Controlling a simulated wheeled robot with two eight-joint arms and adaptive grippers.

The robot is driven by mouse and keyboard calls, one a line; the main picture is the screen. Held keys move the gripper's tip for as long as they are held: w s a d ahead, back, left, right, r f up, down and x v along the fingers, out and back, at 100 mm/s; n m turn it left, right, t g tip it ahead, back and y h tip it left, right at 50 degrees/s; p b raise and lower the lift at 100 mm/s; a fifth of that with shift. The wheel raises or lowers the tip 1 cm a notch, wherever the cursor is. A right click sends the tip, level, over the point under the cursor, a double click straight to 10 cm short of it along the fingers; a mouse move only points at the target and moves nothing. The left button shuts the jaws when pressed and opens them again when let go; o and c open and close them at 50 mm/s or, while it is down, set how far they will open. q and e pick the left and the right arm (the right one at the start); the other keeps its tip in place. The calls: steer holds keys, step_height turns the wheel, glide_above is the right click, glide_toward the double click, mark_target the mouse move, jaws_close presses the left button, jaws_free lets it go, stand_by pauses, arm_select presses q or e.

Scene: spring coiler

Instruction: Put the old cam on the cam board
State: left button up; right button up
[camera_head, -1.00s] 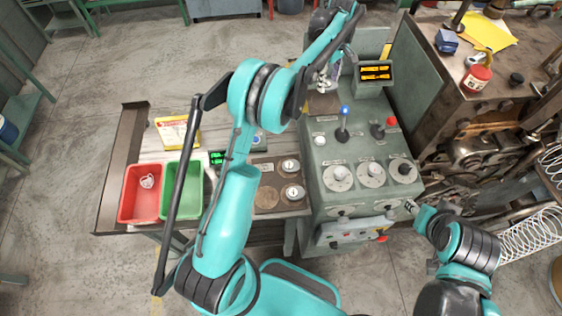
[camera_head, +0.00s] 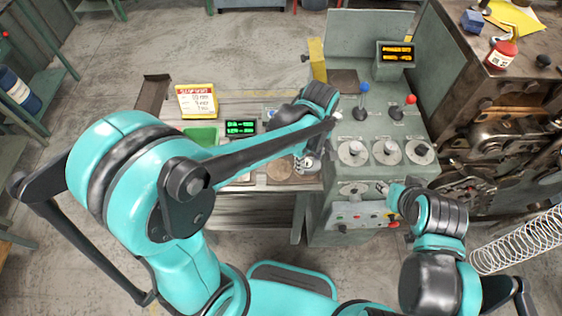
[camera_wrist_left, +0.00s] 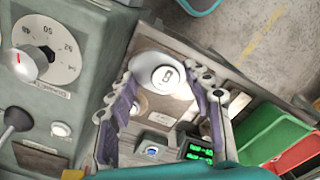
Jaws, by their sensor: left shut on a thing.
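My left gripper (camera_head: 308,166) hangs over the right part of the cam board, beside the machine. In the left wrist view its two purple-padded fingers (camera_wrist_left: 163,80) are shut on the old cam (camera_wrist_left: 155,73), a pale round disc with a dark slotted hub. The same cam shows small under the gripper in the head view. The cam board (camera_wrist_left: 168,104) lies below; its bare tan round spot (camera_head: 280,171) shows in the head view. I cannot tell whether the held cam touches the board. My right gripper (camera_head: 384,189) is by the machine's front panel; its fingers are unclear.
The coiler machine (camera_head: 340,208), with dials and blue and red knobbed levers, stands right of the board. A green digital readout (camera_head: 241,127), a green bin (camera_head: 202,136) and a yellow-edged sign card (camera_head: 197,101) are to the left. A red bin (camera_wrist_left: 301,158) shows in the wrist view.

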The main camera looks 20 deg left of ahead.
arm_select(q)
steer(key=b, duration=0.2)
glide_above(278, 169)
step_height(278, 169, down, 6)
steer(key=shift+w+f, duration=0.1)
steer(key=shift+f, duration=0.05)
step_height(278, 169, down, 3)
steer(key=shift+f+b, duration=0.2)
steer(key=shift+b, duration=0.4)
steer(key=shift+f, duration=0.2)
steer(key=shift+f, duration=0.2)
steer(key=o, duration=1.3)
steer(key=shift+r, duration=0.1)
